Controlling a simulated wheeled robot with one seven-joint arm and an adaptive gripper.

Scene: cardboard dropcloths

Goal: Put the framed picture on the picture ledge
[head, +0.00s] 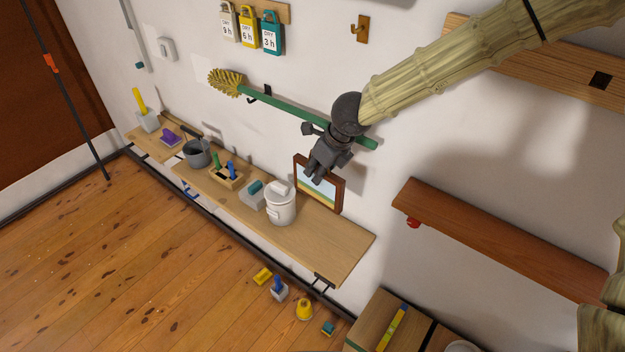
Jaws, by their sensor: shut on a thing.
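The framed picture (327,192) has a dark brown frame around a pale blue and green image. It is upright near the wall, above the back of the long light-wood shelf and partly behind a white bucket. My gripper (313,179) is shut on its upper left part, and the dark fingers hide some of the frame. I cannot tell whether the picture's lower edge touches the shelf. A bare reddish-brown ledge (500,236) is fixed to the wall on the right, apart from the picture; it looks like the picture ledge.
The light-wood shelf (330,240) holds the white bucket (281,208), a tool caddy (227,178) and a grey pot (196,153). A green-handled brush (300,106) hangs behind my wrist. A red knob (413,223) sits under the ledge's left end. Cardboard boxes (375,318) stand below.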

